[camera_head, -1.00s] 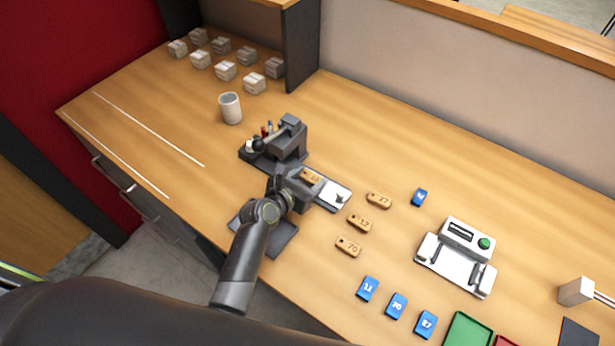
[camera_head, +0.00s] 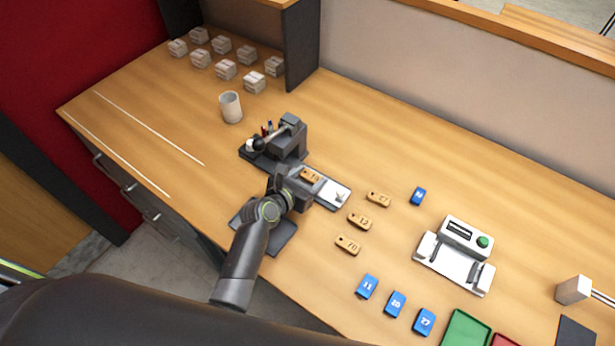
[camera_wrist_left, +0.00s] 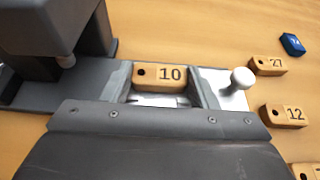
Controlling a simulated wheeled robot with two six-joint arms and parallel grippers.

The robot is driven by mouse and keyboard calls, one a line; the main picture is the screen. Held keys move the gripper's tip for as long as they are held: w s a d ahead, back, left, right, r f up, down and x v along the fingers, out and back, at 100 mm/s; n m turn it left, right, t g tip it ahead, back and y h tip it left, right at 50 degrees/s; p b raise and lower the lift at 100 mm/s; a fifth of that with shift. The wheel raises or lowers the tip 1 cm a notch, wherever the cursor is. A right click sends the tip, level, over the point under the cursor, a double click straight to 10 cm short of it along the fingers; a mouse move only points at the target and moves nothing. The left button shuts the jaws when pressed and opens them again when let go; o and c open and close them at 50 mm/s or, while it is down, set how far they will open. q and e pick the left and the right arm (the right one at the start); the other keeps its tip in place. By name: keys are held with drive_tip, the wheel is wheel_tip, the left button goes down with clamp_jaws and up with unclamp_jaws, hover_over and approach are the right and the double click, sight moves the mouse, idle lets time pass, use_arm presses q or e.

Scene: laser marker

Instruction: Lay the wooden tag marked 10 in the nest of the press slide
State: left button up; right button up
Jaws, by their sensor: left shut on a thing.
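The wooden tag marked 10 (camera_wrist_left: 170,76) is upright-facing, between the two fingers of my left gripper (camera_wrist_left: 160,84). The gripper is shut on it. In the head view the tag (camera_head: 311,176) and my left gripper (camera_head: 308,181) are over the near end of the press slide (camera_head: 336,195), a pale plate with a knob (camera_wrist_left: 242,78). The fingers hide the nest, and I cannot tell whether the tag touches its floor. The dark press (camera_head: 291,137) stands just behind and left. My right gripper is not in view.
Wooden tags 27 (camera_head: 378,199), 12 (camera_head: 360,221) and 70 (camera_head: 348,244) lie right of the slide. Several blue tags (camera_head: 396,304) lie farther right, near a white device (camera_head: 456,256) with a green button. A white cup (camera_head: 231,107) stands behind the press.

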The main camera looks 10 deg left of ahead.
use_arm(q)
drive_tip(key=shift+f, duration=0.1)
drive_tip(key=o, duration=1)
drive_tip(key=shift+o, duration=0.2)
drive_tip(key=shift+s+a, duration=0.2)
drive_tip(key=shift+s, duration=0.2)
drive_tip(key=v, duration=1.6)
drive_tip(key=shift+s+r+b, duration=0.15)
drive_tip(key=shift+r+b, duration=0.2)
drive_tip(key=shift+b, duration=0.1)
drive_tip(key=shift+a, duration=0.1)
